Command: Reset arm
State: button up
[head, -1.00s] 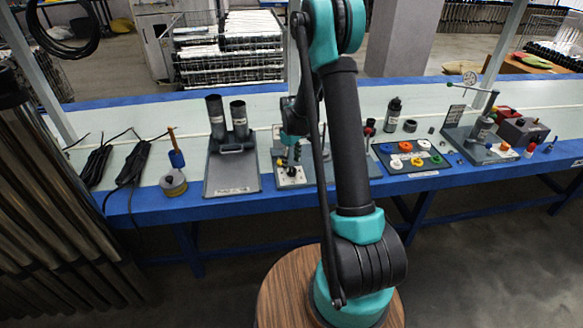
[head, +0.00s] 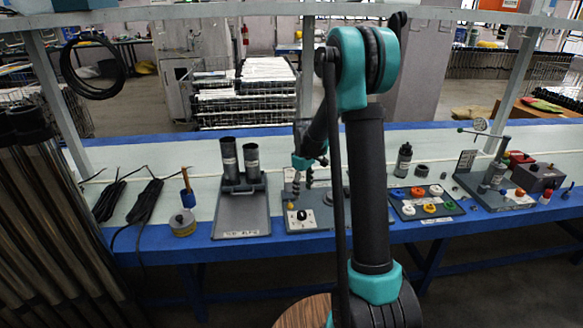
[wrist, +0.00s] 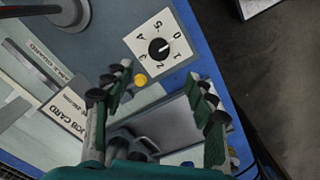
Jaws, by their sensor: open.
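My arm rises in the middle of the head view and bends down over the blue-edged bench (head: 160,235). My gripper (head: 303,182) hangs above a grey panel board; my arm hides part of that board. In the wrist view my gripper (wrist: 162,108) is open, its two green-padded fingers apart with nothing between them. Beyond the fingertips lie a white dial plate (wrist: 172,28) with a black knob and a small yellow button (wrist: 140,80). The dial plate also shows in the head view (head: 300,224).
Left of the gripper, a grey tray (head: 240,222) has two dark upright tubes (head: 229,158). Right of my arm are a board of coloured rings (head: 425,205), a black bottle (head: 403,160) and a stand (head: 490,180). Black cables (head: 146,203) lie at left. An overhead shelf (head: 200,12) spans the bench.

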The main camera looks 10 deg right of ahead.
jog(key=s+d+r+m+t, duration=0.1)
jog(key=s+m, duration=0.3)
jog(key=s, duration=1.1)
jog(key=s+d+r+m+t, duration=0.1)
jog(key=s+m, duration=0.4)
jog(key=s, duration=1)
jog(key=shift+d+r+t, duration=0.15)
jog(key=shift+d+t, duration=0.75)
jog(key=shift+t, duration=0.2)
